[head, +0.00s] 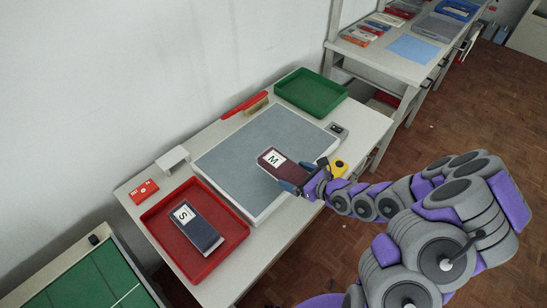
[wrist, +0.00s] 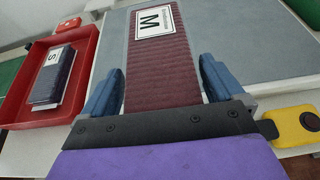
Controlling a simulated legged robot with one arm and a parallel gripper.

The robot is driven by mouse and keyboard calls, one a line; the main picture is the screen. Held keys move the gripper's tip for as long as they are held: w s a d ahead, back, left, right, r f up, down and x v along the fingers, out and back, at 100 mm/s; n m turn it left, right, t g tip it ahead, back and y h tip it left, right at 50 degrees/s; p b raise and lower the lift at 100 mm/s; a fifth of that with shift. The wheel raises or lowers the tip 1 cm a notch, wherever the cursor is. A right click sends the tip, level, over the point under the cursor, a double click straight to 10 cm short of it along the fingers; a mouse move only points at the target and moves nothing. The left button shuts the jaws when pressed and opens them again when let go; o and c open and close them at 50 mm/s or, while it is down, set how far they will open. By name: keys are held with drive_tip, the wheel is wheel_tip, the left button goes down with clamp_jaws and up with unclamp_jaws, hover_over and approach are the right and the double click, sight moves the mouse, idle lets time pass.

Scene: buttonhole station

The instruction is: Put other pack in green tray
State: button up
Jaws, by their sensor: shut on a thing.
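A dark maroon pack with a white "M" label (head: 279,162) is between the fingers of my gripper (head: 300,187), at the right part of the grey mat. In the wrist view the maroon pack (wrist: 160,70) lies between the two blue fingers of my gripper (wrist: 158,92), which is shut on it. I cannot tell whether it touches the mat. A dark blue pack with an "S" label (head: 195,225) lies in the red tray; it also shows in the wrist view (wrist: 52,78). The green tray (head: 340,97) at the far end of the table looks empty.
The grey mat (head: 235,150) fills the table's middle. The red tray (head: 153,222) is at the near left. A yellow device (head: 340,166) and a small grey device (head: 337,129) sit along the right edge. A red item (head: 244,104) lies near the wall.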

drive_tip(key=shift+s+a+f, duration=0.1)
drive_tip(key=shift+s+f, duration=0.45)
drive_tip(key=shift+s, duration=0.3)
drive_tip(key=shift+w+a+f, duration=0.1)
drive_tip(key=shift+f, duration=0.05)
drive_tip(key=w+a, duration=0.1)
drive_tip(key=w, duration=0.4)
drive_tip(key=w+a+f+b, duration=0.1)
drive_tip(key=w, duration=0.3)
drive_tip(key=w+a, duration=0.2)
drive_tip(key=w, duration=0.3)
drive_tip(key=shift+w+a+f+b, duration=0.1)
drive_tip(key=shift+w+f+b, duration=0.1)
drive_tip(key=shift+w+b, duration=0.1)
drive_tip(key=shift+w+f, duration=0.2)
wheel_tip(320, 180, down, 3)
drive_tip(key=shift+f+b, duration=0.1)
drive_tip(key=shift+b, duration=0.5)
drive_tip(key=o, duration=0.8)
